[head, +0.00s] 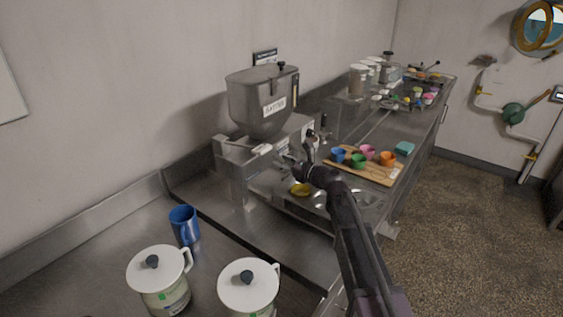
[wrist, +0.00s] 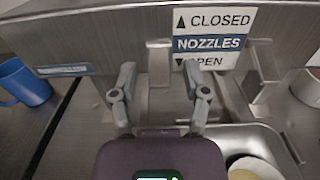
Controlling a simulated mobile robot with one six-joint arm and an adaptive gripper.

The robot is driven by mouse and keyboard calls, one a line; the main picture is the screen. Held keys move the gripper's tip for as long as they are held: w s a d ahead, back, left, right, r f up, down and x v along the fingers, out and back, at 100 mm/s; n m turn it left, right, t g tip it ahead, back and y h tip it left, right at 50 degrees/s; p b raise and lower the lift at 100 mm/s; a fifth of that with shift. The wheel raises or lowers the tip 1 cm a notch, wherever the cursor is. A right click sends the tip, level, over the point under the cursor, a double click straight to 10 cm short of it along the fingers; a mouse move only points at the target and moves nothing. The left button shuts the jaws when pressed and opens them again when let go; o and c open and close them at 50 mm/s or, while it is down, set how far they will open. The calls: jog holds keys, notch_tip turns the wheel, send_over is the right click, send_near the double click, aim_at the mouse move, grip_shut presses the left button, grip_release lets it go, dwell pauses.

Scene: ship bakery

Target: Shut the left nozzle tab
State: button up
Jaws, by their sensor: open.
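The batter dispenser (head: 262,100) stands on the steel counter, with a steel hopper over a metal front. In the wrist view, its front bears a sign (wrist: 214,42) with CLOSED at the top, NOZZLES in the middle and OPEN at the bottom. A metal tab (wrist: 158,62) stands between my fingers, left of the sign. A second tab (wrist: 264,62) is at the sign's right. My gripper (wrist: 164,84) is open, one finger on each side of the left tab; contact is not clear. In the head view my gripper (head: 298,160) is at the dispenser's front.
A yellow cup (head: 300,189) sits below the dispenser. A blue mug (head: 185,225) and two lidded white pots (head: 158,285) stand at the front left. A wooden board (head: 378,178) with several coloured cups lies to the right.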

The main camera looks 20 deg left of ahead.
jog(key=shift+w+a, duration=0.1)
jog(key=shift+a, duration=0.1)
grip_shut()
